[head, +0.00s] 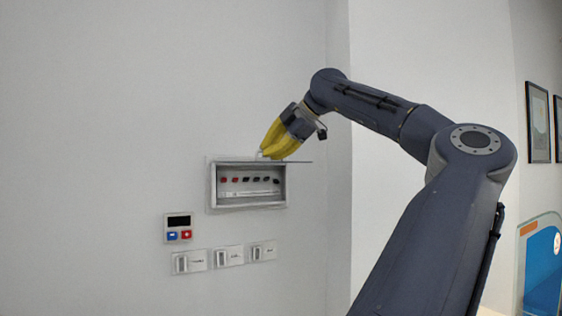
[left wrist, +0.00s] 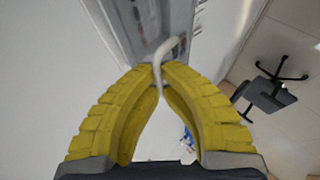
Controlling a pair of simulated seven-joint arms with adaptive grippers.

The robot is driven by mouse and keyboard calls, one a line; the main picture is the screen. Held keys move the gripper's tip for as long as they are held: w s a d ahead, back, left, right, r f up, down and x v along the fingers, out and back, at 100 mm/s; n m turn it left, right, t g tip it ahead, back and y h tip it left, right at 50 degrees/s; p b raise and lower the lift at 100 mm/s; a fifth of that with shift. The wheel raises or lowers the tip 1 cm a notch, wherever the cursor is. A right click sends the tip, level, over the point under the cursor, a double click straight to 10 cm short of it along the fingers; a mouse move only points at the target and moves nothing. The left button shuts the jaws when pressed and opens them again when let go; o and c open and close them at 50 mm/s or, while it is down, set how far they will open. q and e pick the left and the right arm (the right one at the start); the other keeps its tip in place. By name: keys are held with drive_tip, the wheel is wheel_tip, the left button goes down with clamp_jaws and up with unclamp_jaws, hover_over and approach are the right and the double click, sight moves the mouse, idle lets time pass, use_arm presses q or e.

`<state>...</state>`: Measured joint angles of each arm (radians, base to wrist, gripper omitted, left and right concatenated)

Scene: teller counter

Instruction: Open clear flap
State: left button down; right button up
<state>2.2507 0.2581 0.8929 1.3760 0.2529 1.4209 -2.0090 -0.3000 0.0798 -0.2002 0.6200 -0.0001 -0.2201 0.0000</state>
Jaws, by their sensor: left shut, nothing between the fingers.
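The wall box (head: 212,190) is pale grey with a row of dark and red switches inside. Its clear flap (head: 300,162) is seen nearly edge-on as a thin line at the box's top, standing out roughly level, so the box front is uncovered. In the left wrist view the flap (left wrist: 150,25) is a greyish see-through panel ahead of the fingers. A pale curved handle (left wrist: 168,48) lies at my fingertips. My left gripper (head: 265,154), with yellow fingers, is shut and empty at the flap's handle, above the box. My right gripper is not in view.
A small panel (head: 178,221) with a dark display and blue and red buttons is below the box, above several white wall switches (head: 229,256). A wall corner stands right of the box. A dark chair (left wrist: 268,92) shows in the left wrist view.

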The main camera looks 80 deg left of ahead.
use_arm(q)
drive_tip(key=shift+s+a+r, duration=0.1)
drive_tip(key=shift+a+r, duration=0.1)
drive_tip(key=shift+r, duration=0.25)
drive_tip(key=shift+a+r, duration=0.15)
drive_tip(key=shift+r, duration=0.4)
drive_tip(key=c, duration=1.6)
unclamp_jaws()
drive_tip(key=shift+o, duration=0.2)
drive_tip(key=v, duration=1.2)
